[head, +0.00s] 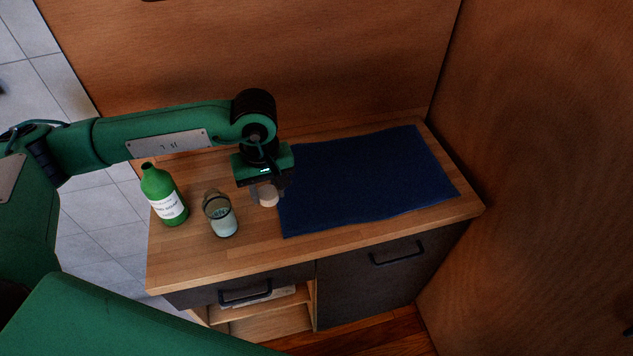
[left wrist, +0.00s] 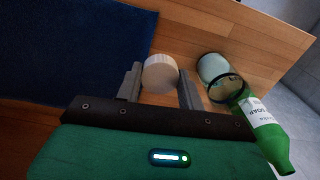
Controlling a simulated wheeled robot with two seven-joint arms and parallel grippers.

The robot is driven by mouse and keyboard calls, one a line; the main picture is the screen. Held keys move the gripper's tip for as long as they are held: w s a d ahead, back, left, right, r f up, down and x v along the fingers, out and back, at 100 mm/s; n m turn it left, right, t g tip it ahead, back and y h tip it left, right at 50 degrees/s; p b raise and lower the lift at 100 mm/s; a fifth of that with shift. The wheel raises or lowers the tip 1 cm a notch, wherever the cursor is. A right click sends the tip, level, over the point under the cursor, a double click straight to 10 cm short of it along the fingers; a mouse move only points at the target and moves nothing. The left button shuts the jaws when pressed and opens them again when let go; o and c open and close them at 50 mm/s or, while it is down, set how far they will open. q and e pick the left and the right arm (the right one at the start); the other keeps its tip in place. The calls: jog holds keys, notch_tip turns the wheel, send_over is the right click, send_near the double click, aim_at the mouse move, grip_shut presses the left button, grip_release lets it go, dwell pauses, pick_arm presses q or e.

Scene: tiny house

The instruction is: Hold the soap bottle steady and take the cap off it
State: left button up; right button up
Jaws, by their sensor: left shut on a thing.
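The green soap bottle (head: 165,197) with a white label stands upright at the left end of the wooden counter. It also shows at the right of the left wrist view (left wrist: 268,130). No separate cap shows on its neck. My left gripper (head: 266,190) is to the right of the bottle, pointing down. Its fingers are shut on a round, cream-white cap (left wrist: 160,73), which also shows in the head view (head: 268,197). I cannot tell whether the cap touches the counter. My right gripper is not in view.
A clear glass jar (head: 222,217) with pale contents stands between the bottle and my left gripper. A dark blue mat (head: 365,180) covers the right part of the counter (head: 270,252). Wooden walls stand behind and at the right. The front strip of the counter is clear.

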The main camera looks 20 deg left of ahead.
pick_arm(q)
jog(key=w+a+r+n, duration=0.2)
jog(key=a+r+n, duration=0.15)
jog(key=n, duration=0.65)
jog(key=w+a+r+n+b, duration=0.15)
jog(key=r+n, duration=0.25)
jog(key=n, duration=0.6)
jog(key=w+a+r+n, duration=0.3)
jog(key=n, duration=0.7)
jog(key=shift+n, duration=0.4)
jog(key=f, duration=0.5)
jog(key=f+p, duration=0.1)
jog(key=f, duration=0.4)
jog(key=f+p, duration=0.1)
jog(key=f, duration=0.4)
jog(key=shift+s+f, duration=0.25)
jog(key=shift+f, duration=0.1)
notch_tip(320, 180, down, 4)
jog(key=shift+r+p, duration=0.1)
jog(key=shift+p, duration=0.45)
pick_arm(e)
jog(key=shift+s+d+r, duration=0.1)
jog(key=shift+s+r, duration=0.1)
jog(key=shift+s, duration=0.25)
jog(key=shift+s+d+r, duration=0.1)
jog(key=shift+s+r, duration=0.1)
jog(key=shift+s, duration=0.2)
